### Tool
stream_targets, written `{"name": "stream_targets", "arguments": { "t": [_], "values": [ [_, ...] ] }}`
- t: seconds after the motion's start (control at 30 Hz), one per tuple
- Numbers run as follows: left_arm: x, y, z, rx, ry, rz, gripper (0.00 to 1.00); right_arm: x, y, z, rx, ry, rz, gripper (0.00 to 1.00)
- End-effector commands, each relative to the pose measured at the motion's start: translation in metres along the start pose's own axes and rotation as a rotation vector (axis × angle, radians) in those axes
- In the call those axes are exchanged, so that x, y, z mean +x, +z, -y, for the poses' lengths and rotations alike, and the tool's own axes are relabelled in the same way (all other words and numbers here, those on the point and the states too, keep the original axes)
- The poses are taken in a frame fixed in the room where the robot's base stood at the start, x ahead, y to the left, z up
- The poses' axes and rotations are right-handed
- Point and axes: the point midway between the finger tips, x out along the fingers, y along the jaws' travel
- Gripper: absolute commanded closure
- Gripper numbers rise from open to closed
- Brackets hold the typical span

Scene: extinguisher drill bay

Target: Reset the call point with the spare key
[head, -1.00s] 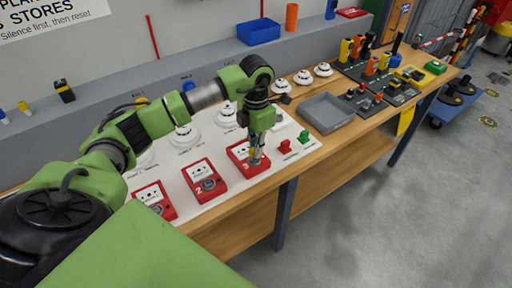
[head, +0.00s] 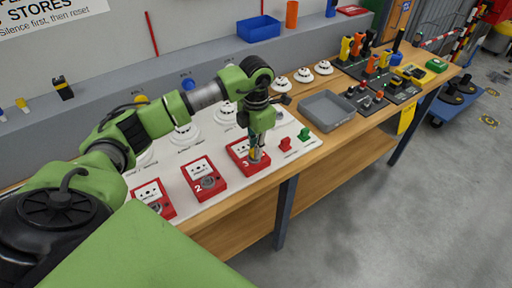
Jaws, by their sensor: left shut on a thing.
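Three red call points with white faces lie in a row on the white panel (head: 225,188): the leftmost (head: 153,198), number 2 (head: 204,178) and number 3 (head: 239,153). My left gripper (head: 254,155) points down at call point 3 and covers part of it. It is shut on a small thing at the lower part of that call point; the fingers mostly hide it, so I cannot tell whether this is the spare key. A red key-like piece (head: 285,144) and a green one (head: 304,134) stand right of call point 3. My right gripper is not in view.
White round detectors (head: 184,134) stand behind the call points. A grey tray (head: 327,111) sits right of the panel, with black boards of small tools beyond it. A blue bin (head: 258,29) stands on the back ledge.

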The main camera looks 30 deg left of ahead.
Motion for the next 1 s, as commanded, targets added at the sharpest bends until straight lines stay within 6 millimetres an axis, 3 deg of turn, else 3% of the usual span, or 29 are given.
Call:
{"name": "stream_targets", "arguments": {
  "t": [0.33, 0.7, 1.0],
  "values": [
    [0.001, 0.0, 0.0, 0.009, 0.0, 0.0, 1.0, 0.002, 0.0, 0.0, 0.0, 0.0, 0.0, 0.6],
    [0.002, 0.0, 0.001, 0.178, 0.001, 0.0, 1.0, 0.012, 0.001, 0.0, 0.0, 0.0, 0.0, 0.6],
    [0.001, 0.0, 0.001, 0.203, 0.0, 0.0, 1.0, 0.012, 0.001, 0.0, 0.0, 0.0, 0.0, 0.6]
  ]
}}
